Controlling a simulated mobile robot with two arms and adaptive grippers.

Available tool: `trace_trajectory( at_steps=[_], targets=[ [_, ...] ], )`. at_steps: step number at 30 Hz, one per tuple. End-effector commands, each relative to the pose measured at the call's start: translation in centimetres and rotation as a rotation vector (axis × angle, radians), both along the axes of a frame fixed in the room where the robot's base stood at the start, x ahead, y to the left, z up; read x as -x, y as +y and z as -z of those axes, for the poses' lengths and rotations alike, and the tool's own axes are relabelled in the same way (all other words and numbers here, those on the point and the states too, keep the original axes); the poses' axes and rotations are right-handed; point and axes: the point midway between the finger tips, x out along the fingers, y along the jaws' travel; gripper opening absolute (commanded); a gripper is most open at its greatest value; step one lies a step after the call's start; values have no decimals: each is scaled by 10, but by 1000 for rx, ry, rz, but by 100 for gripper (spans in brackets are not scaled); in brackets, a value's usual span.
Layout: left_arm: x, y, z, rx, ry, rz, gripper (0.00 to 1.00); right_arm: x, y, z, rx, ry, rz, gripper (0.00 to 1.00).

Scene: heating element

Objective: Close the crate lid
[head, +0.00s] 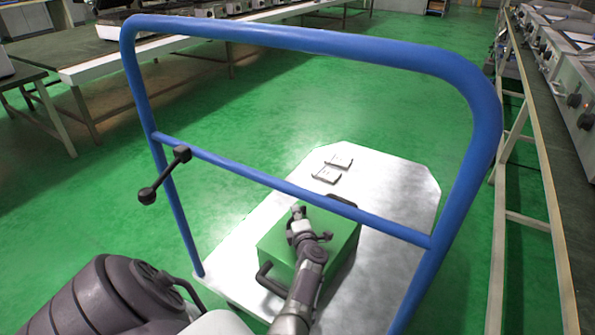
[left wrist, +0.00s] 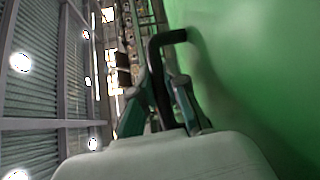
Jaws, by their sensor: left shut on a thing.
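A green crate (head: 337,246) stands on the white bed of a cart, with its green top looking flat. A black handle (head: 268,281) shows on its near left side and another dark handle (head: 343,200) at its far edge. My left gripper (head: 298,213) is over the crate's top, and its arm hides part of it. In the left wrist view, my left gripper (left wrist: 161,82) is shut on a black handle (left wrist: 166,38), beside a green surface. The head view does not show clearly whether the lid is fully down. My right gripper is not in view.
The cart's blue tube frame (head: 300,38) rises between me and the crate, with a crossbar in front. Two small flat pieces (head: 327,174) lie on the white cart bed (head: 395,190) beyond the crate. Benches stand left and right; the green floor is open.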

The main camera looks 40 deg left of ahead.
Motion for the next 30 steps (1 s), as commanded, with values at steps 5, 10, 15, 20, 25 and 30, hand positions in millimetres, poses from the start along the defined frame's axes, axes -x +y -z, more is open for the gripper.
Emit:
trace_trajectory(
  at_steps=[5,10,15,20,25,30],
  targets=[
    [1,2,2,5,-1,-3,0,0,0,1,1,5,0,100],
    [2,2,2,5,0,-4,0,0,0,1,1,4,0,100],
    [2,1,2,5,1,-3,25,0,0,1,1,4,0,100],
    [1,1,2,5,1,-2,25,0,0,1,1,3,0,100],
    [4,-6,1,6,0,-1,25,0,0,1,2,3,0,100],
    [19,-25,-1,8,0,-4,25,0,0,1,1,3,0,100]
  ],
)
